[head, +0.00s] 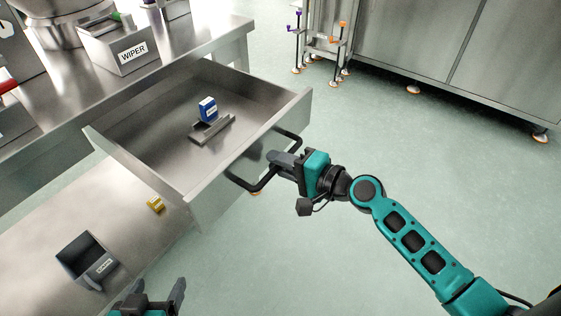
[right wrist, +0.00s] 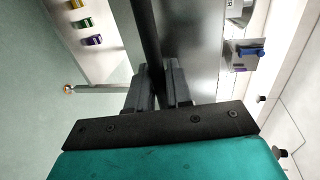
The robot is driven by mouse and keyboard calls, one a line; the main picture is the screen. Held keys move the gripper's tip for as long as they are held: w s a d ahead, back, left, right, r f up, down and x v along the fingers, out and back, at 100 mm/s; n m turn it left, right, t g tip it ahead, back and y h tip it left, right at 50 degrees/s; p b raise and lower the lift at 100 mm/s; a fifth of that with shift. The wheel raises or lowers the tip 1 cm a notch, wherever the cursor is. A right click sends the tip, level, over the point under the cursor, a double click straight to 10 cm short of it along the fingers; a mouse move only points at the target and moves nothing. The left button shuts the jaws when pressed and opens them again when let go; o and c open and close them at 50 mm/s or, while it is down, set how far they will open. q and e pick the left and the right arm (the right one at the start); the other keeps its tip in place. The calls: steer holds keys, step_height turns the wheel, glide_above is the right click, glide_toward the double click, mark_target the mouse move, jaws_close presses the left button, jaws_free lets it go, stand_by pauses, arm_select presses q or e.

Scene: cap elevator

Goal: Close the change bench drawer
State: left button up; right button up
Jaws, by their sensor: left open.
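The change bench drawer (head: 248,160) is pulled far out from the steel bench in the head view. A black bar handle (head: 258,180) is on its front panel and also crosses the right wrist view (right wrist: 147,35). My right gripper (head: 278,160) is at the middle of this handle. Its two fingers (right wrist: 160,85) lie on either side of the bar, closed on it. My left gripper (head: 157,290) is open and empty at the bottom edge of the head view, partly cut off, away from the drawer.
Inside the drawer, a blue and white box (head: 208,109) stands by a grey holder (head: 212,129). A wiper box (head: 118,48) sits on the bench top. A dark bin (head: 82,262) and a yellow piece (head: 155,204) are on the lower surface.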

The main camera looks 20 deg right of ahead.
jaws_close()
